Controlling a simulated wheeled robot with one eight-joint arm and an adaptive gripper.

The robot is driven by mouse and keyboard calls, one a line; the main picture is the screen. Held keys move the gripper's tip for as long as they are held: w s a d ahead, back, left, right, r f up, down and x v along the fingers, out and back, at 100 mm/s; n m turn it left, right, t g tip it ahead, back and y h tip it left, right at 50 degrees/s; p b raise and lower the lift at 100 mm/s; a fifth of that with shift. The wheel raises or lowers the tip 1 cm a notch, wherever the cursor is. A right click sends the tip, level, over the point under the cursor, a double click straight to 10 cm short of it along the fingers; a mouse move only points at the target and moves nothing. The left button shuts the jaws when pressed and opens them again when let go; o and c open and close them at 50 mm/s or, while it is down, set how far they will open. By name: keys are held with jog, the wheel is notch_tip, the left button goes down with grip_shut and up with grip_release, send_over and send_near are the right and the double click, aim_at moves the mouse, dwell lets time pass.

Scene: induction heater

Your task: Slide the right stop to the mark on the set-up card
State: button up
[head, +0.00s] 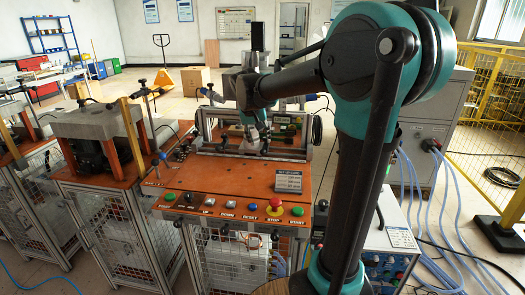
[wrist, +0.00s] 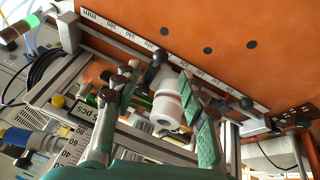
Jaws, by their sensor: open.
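The set-up card (head: 289,181) stands on the orange bench top, its small figures not clearly readable. My gripper (head: 252,140) is down at the fixture behind the bench top. In the wrist view my gripper (wrist: 157,84) is open, its green-padded fingers on either side of a white cylinder (wrist: 167,105). A black knob (wrist: 160,55) by the scale, just beyond the fingertips, appears to belong to the right stop; contact cannot be told. Another black knob (wrist: 247,103) by the scale appears to belong to the other stop. The scale (wrist: 130,37) is marked in mm.
The emergency stop (head: 298,210) and coloured buttons line the bench's front edge. A second bench unit (head: 95,120) stands at left. Metal rails (wrist: 60,80) and a black hose or wheel (wrist: 40,82) lie near the fingers. The orange top between card and fixture is mostly clear.

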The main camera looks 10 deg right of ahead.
aim_at(263, 150)
jog(key=x, duration=0.7)
jog(key=shift+w+f, duration=0.1)
jog(key=shift+f, duration=0.15)
grip_shut()
jog(key=shift+d, duration=0.1)
